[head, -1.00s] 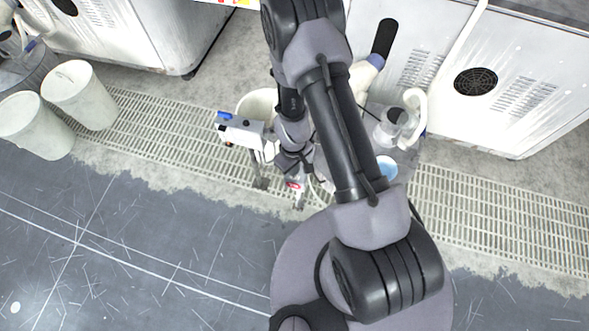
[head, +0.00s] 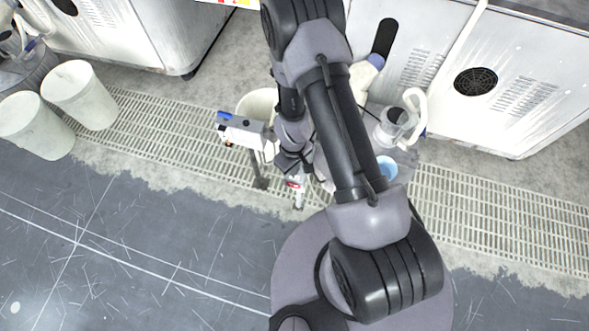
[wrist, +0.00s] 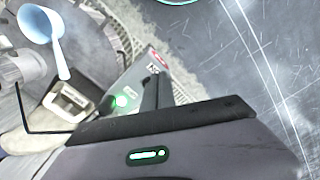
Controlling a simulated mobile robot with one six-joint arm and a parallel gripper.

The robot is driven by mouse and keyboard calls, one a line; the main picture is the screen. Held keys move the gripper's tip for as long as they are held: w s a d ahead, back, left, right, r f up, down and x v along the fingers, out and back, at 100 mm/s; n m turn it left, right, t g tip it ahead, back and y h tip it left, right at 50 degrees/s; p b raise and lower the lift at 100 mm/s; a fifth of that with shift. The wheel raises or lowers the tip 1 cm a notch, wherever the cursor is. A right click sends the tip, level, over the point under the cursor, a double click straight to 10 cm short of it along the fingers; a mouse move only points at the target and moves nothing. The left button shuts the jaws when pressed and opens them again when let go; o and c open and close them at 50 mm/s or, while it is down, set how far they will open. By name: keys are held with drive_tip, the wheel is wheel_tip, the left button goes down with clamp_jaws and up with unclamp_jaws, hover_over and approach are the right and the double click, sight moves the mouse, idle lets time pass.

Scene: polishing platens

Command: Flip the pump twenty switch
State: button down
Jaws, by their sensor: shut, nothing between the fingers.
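In the wrist view, a grey box (wrist: 126,88) with a lit green lamp and a red label stands just beyond my gripper. I cannot read a pump number on it or make out the switch lever. My gripper (wrist: 157,92) shows as a dark, closed finger shape in front of the box, overlapping part of it. Whether it touches the box is unclear. In the head view my arm hides most of the gripper. A small red-marked piece (head: 296,184) shows beside the arm there.
A light blue scoop (wrist: 45,27) and a pale square-topped container (wrist: 70,100) lie left of the box in the wrist view. A jug (head: 392,122) stands right of my arm. White bins (head: 80,95) stand far left; white cabinets (head: 520,60) line the back. The front-left floor is clear.

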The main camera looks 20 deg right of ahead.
drive_tip(key=shift+f, duration=0.2)
drive_tip(key=shift+r, duration=0.15)
wheel_tip(320, 180, up, 7)
drive_tip(key=p, duration=0.6)
drive_tip(key=shift+p, duration=0.4)
